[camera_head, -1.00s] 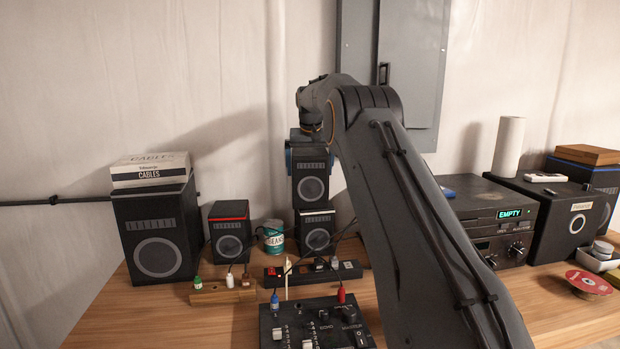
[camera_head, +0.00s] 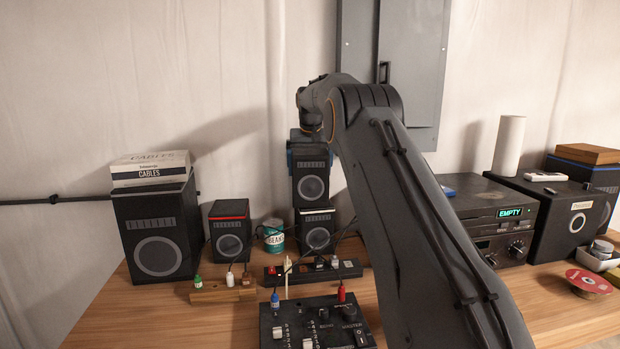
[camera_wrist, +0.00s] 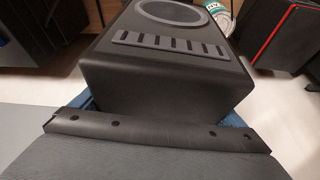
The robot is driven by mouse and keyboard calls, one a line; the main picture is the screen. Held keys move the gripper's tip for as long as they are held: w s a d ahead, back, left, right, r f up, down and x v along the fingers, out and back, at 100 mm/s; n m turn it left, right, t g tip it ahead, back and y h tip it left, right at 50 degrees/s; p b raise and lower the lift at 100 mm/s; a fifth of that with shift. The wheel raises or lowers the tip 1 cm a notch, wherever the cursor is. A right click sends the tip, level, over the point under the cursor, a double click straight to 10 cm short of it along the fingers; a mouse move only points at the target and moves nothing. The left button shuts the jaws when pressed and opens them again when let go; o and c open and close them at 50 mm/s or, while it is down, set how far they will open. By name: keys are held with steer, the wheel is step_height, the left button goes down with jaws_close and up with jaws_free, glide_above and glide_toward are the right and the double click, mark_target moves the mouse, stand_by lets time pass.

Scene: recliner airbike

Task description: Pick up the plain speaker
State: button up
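The plain speaker (camera_head: 310,182) is a small dark box with a round grey cone and no coloured stripe that I can see. It stands upright on top of a speaker with a pale stripe (camera_head: 316,232) at the middle back of the bench. My gripper (camera_head: 309,147) points down over its top, with blue pads at its left and right sides. In the wrist view the plain speaker (camera_wrist: 165,75) fills the middle, and the blue pads (camera_wrist: 160,112) show close against both sides. The gripper looks shut on it. The pads' inner faces are mostly hidden.
A red-striped speaker (camera_head: 230,232) and a green can (camera_head: 273,236) stand left of the stack. A large speaker (camera_head: 157,240) bears cable boxes (camera_head: 150,170). A power strip (camera_head: 335,272) and mixer (camera_head: 315,325) lie in front. An amplifier (camera_head: 490,220) stands right.

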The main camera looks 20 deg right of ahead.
steer(key=c, duration=0.7)
steer(key=shift+w+r+b, duration=0.1)
steer(key=shift+r+b, duration=0.55)
steer(key=shift+r, duration=3.45)
steer(key=r+p, duration=0.1)
steer(key=p, duration=0.2)
steer(key=shift+r, duration=0.35)
steer(key=shift+r+p, duration=0.2)
steer(key=shift+p, duration=0.85)
steer(key=shift+r+p, duration=0.2)
steer(key=shift+p, duration=0.5)
